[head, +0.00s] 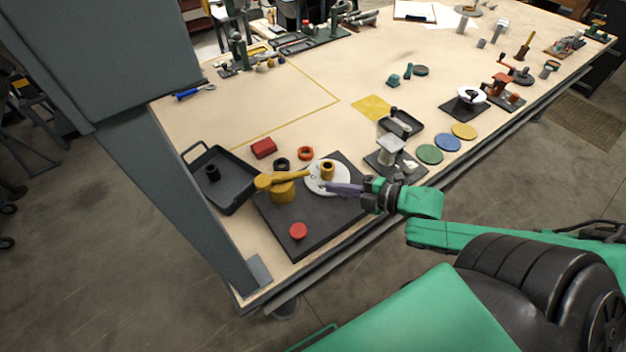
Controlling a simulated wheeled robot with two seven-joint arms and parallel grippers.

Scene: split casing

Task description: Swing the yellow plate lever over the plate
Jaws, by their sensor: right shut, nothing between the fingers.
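The yellow lever (290,177) sits on a thick yellow post (282,193) on a dark base board (300,238). Its arm points right, and its tip appears at or over the left edge of the round white plate (316,187). A small yellow-brown ring or cylinder (327,168) stands on the plate. My right gripper (331,187) comes in from the right, shut and empty, its purple-grey fingers at the plate's near right part. I cannot tell whether they touch the plate. There is a gap between the fingertips and the lever. My left gripper is not in view.
A red button (298,231) is on the near part of the board. A black tray (236,189) stands to its left; a red block (263,148) and an orange ring (305,153) lie behind. A grey fixture (390,152) stands right of the plate.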

